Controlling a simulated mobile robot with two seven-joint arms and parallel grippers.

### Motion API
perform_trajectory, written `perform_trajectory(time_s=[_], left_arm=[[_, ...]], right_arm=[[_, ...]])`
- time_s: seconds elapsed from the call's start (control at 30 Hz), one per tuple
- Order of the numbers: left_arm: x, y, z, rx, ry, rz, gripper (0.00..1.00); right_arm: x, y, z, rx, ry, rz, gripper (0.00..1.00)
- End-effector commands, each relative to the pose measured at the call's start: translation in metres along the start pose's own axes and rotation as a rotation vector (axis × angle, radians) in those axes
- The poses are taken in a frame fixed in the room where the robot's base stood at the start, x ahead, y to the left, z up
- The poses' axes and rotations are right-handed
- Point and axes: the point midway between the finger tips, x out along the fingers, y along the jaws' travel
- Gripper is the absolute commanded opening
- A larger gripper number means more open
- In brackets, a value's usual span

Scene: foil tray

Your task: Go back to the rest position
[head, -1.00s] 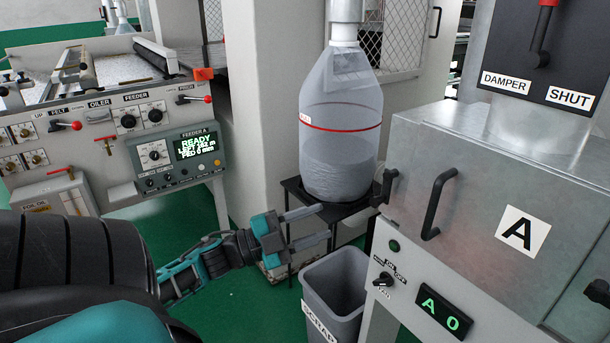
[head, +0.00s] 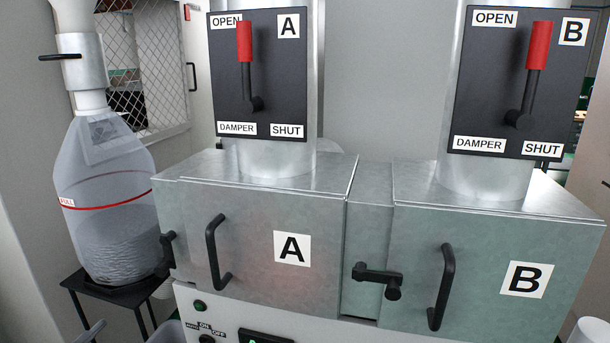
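Only a small grey piece, which looks like a fingertip of my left gripper (head: 92,332), shows at the bottom left edge, below the bag stand. The rest of that gripper is out of frame, so its opening is hidden. My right gripper is not in view.
Two metal boxes, A (head: 255,235) and B (head: 480,255), have closed fronts with black handles. Above them, damper levers A (head: 244,42) and B (head: 539,45) point up. A clear bag (head: 105,215) with grey contents sits on a black stand (head: 110,291) at left.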

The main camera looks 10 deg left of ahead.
Motion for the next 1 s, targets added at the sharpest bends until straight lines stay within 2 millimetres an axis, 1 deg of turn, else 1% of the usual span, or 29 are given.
perform_trajectory(time_s=[0.03, 0.07, 0.1, 0.17, 0.2, 0.27, 0.3, 0.4, 0.43, 0.5, 0.6, 0.7, 1.0], left_arm=[[0.000, 0.024, 0.005, -0.083, -0.072, -0.009, 0.44], [-0.001, 0.040, 0.009, -0.138, -0.122, -0.013, 0.44], [-0.001, 0.064, 0.012, -0.216, -0.194, -0.011, 0.44], [-0.004, 0.102, 0.014, -0.334, -0.305, 0.004, 0.44], [-0.006, 0.129, 0.012, -0.411, -0.376, 0.022, 0.44], [-0.011, 0.169, 0.005, -0.519, -0.475, 0.061, 0.44], [-0.014, 0.193, -0.001, -0.583, -0.532, 0.091, 0.44], [-0.021, 0.241, -0.021, -0.707, -0.642, 0.168, 0.44], [-0.023, 0.252, -0.026, -0.734, -0.666, 0.189, 0.44], [-0.027, 0.271, -0.037, -0.782, -0.707, 0.227, 0.44], [-0.030, 0.285, -0.046, -0.817, -0.739, 0.260, 0.44], [-0.031, 0.289, -0.049, -0.825, -0.747, 0.269, 0.44], [-0.031, 0.288, -0.048, -0.822, -0.746, 0.267, 0.44]], right_arm=[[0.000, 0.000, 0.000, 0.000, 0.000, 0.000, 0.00], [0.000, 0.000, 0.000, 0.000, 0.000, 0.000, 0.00], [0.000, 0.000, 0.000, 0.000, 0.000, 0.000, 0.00], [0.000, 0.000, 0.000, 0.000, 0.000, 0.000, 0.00], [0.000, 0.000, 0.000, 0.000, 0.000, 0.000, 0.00], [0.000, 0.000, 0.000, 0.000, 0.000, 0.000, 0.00], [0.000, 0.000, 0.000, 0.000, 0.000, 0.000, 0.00], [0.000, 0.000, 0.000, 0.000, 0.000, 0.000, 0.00], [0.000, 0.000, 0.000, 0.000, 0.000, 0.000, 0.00], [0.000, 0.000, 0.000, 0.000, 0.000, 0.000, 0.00], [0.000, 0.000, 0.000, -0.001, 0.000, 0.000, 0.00], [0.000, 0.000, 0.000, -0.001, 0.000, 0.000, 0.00], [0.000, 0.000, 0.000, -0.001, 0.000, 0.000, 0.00]])
